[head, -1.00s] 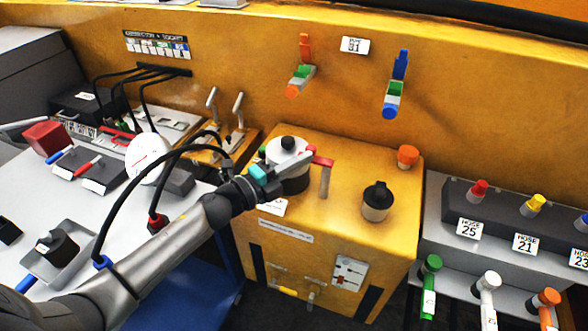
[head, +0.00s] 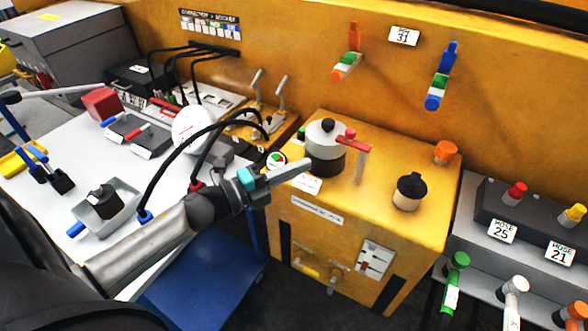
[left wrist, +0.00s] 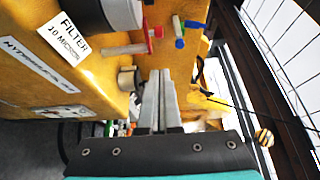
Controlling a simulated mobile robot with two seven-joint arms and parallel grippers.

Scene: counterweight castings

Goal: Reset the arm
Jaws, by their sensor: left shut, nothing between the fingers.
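My left arm comes in from the left in the head view. Its gripper (head: 306,164) is shut and empty, with its fingers together just in front of the grey and white filter canister (head: 325,148) on the yellow box (head: 330,245). In the left wrist view the closed fingers (left wrist: 161,75) point toward the yellow panel. The canister (left wrist: 112,14) shows at the top left there. A red-handled valve (head: 353,144) stands beside the canister. My right gripper is not in view.
A black-capped filler (head: 410,192) and an orange cap (head: 445,152) sit on the box. A light table (head: 50,210) holds a grey tray (head: 128,207) and cabled connectors at left. A hose rack (head: 490,250) stands at right. Colored hose fittings hang on the yellow panel.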

